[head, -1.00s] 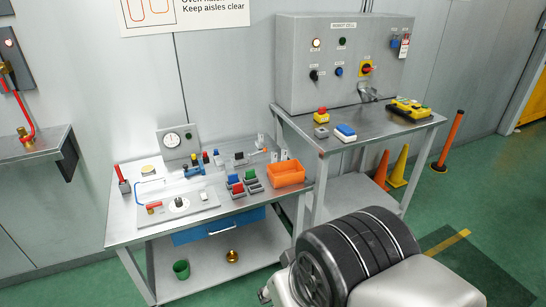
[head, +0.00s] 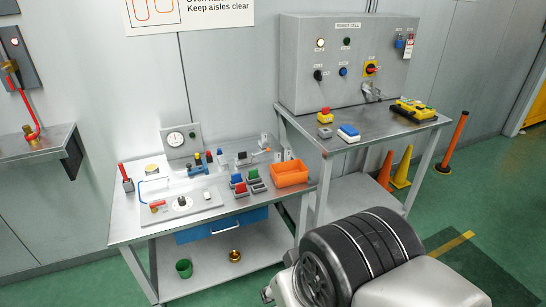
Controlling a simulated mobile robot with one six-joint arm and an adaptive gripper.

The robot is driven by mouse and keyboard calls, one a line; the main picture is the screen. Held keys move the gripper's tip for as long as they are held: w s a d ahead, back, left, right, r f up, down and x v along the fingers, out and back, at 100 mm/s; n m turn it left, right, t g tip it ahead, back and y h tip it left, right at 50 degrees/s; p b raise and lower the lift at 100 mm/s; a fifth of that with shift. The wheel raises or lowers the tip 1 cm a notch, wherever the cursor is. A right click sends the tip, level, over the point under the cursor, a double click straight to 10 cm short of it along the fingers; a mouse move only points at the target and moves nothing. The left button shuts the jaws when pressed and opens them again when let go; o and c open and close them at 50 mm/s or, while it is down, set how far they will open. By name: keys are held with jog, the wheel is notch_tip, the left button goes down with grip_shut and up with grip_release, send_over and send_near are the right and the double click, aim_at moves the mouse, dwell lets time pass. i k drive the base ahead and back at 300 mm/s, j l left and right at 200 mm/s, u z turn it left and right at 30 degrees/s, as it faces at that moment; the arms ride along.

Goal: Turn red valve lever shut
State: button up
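A small red lever-like handle (head: 157,204) lies roughly level on the pale panel (head: 208,199) at the left of the workbench, close to a thin blue line (head: 142,190). A second red handle (head: 123,170) stands upright on a grey block (head: 128,185) at the bench's left edge. Which of the two is the valve lever, and how far it is turned, is too small to tell. My gripper is not in view, and nothing is seen touching either handle.
The workbench (head: 130,230) also holds a gauge box (head: 180,140), coloured blocks and an orange bin (head: 290,173). A taller table (head: 385,130) with a control cabinet (head: 350,60) stands to the right. A wall shelf (head: 40,143) juts out at left.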

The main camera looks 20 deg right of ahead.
aim_at(152, 206)
jog(key=i+j, duration=1.9)
jog(key=i+l+z, duration=0.05)
